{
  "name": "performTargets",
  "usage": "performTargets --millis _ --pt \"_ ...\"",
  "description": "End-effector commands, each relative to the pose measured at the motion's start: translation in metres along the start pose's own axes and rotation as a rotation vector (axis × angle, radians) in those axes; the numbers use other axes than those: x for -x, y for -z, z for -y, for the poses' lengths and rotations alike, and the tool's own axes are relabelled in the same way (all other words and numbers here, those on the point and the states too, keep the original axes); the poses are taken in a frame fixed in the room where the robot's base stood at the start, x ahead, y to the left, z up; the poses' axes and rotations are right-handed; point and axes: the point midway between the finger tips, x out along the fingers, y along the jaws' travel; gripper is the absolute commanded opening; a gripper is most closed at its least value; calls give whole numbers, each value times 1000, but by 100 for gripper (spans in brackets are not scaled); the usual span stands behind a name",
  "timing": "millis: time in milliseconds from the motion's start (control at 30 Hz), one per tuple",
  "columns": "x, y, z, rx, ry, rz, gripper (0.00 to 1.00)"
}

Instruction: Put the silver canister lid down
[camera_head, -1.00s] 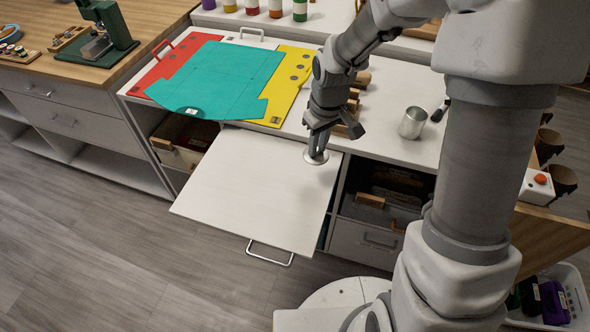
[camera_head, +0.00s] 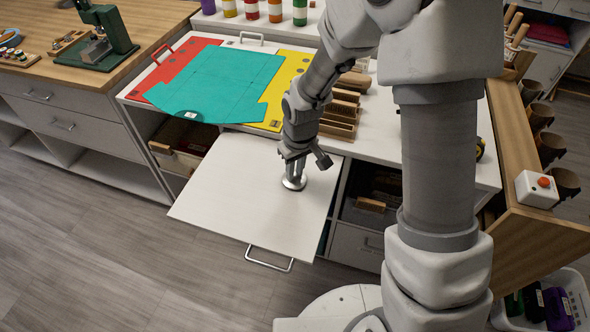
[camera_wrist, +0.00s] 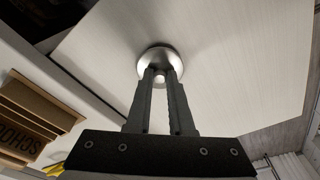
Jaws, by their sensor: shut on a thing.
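The silver canister lid (camera_head: 294,184) is a small round metal disc at the white pull-out board (camera_head: 225,190). My gripper (camera_head: 293,172) is above it, pointing down. In the wrist view the lid (camera_wrist: 160,55) shows its shiny rim around the fingertips, and my gripper (camera_wrist: 160,78) is shut on its knob. The lid lies flat, very close to the board or touching it; I cannot tell which. The board is otherwise bare. The silver canister is not visible now, with my arm across that part of the counter.
A teal sheet (camera_head: 215,80) lies over red (camera_head: 170,75) and yellow (camera_head: 298,65) boards on the counter behind. Wooden racks (camera_head: 340,115) stand right of my gripper. The pull-out board's left half is clear, with a metal handle (camera_head: 268,260) at its front.

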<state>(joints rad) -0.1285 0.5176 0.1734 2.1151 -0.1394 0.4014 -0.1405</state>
Motion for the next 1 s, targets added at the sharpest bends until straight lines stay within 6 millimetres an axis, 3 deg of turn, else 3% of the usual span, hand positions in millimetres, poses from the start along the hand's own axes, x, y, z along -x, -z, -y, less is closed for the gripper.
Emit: performTargets --millis 100,133,300,667,767,1000 --pt "-5 -1 0 0 0 0 0" --pt "-4 0 0 0 0 0 24" --pt "-3 0 0 0 0 0 50" --pt "2 0 0 0 0 0 50" --pt "14 1 -1 -1 -1 -2 50" --pt "66 1 -1 -1 -2 -4 50"
